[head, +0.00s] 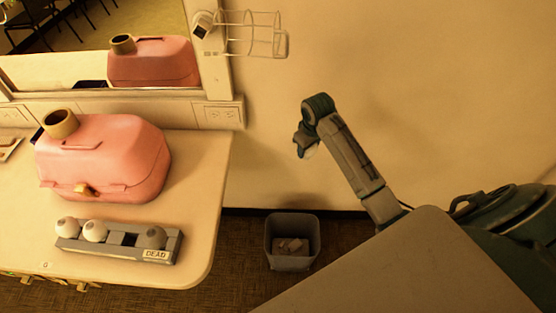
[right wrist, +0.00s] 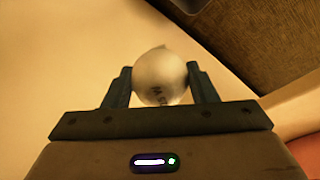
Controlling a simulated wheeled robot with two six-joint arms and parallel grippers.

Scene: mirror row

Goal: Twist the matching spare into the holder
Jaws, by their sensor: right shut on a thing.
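My right gripper (head: 303,146) hangs in front of the bare wall, to the right of the counter. In the right wrist view it is shut (right wrist: 161,85) on a round white bulb (right wrist: 160,75) with small dark print that I cannot read fully. A dark holder opening (head: 202,26) in a white fitting is beside the mirror, with an open wire cage (head: 256,36) to its right. The gripper is below and right of them, apart. A grey rack (head: 120,254) on the counter holds two white bulbs (head: 95,231), an empty slot, and a greyish bulb (head: 151,237) above a "DEAD" label. My left gripper is not in view.
A pink case (head: 110,157) with a tan roll (head: 60,124) on top stands on the counter (head: 205,190), below the mirror (head: 110,20). A waste bin (head: 292,262) stands on the floor. Wall space around my right gripper is clear.

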